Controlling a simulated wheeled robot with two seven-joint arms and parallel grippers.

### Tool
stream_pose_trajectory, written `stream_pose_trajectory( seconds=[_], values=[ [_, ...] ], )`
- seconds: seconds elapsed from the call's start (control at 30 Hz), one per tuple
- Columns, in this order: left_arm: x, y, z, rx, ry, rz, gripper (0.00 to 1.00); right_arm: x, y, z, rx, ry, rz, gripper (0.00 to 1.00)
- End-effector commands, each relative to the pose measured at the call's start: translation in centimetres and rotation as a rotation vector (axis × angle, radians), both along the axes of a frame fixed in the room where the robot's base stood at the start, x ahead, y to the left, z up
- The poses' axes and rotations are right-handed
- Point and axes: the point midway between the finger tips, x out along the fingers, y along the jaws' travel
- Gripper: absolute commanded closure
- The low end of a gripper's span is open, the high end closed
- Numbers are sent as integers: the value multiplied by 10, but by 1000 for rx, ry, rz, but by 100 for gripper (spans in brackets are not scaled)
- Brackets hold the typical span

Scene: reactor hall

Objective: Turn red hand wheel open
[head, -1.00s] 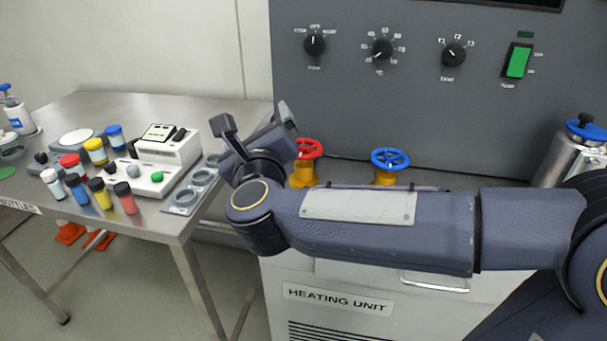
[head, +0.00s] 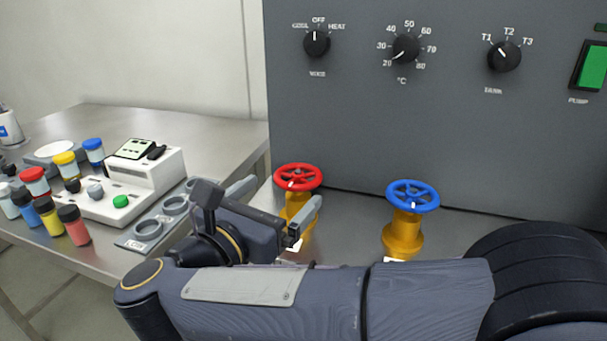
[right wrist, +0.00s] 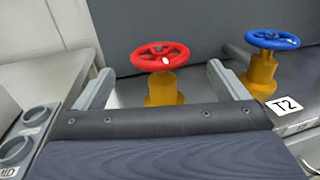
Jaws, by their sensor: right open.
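The red hand wheel (head: 298,178) sits on a yellow valve body (head: 297,212) at the left of the heating unit's top. In the right wrist view the red wheel (right wrist: 160,56) stands upright on its stem between and beyond my two fingers. My right gripper (head: 275,205) is open and empty, its fingers spread on either side of the valve in the picture, apart from the wheel as far as I can see. Its arm hides the base of the yellow body in part. My left gripper is in neither view.
A blue hand wheel (head: 412,195) on a similar yellow valve stands to the right. The grey control panel (head: 360,120) with knobs rises behind both. At left, a steel table (head: 205,128) holds a white device (head: 130,185) and several colour-capped vials.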

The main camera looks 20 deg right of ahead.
Motion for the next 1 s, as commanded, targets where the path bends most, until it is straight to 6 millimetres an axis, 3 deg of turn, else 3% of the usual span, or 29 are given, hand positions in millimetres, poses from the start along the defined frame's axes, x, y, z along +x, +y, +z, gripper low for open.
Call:
stream_pose_trajectory(
  seconds=[0.33,0.73,1.0],
  values=[
    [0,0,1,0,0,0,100,38,-39,0,-1,2,-2,6],
    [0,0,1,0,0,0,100,46,-46,0,-2,1,2,6],
    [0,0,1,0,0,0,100,46,-46,0,-1,1,2,39]
  ],
)
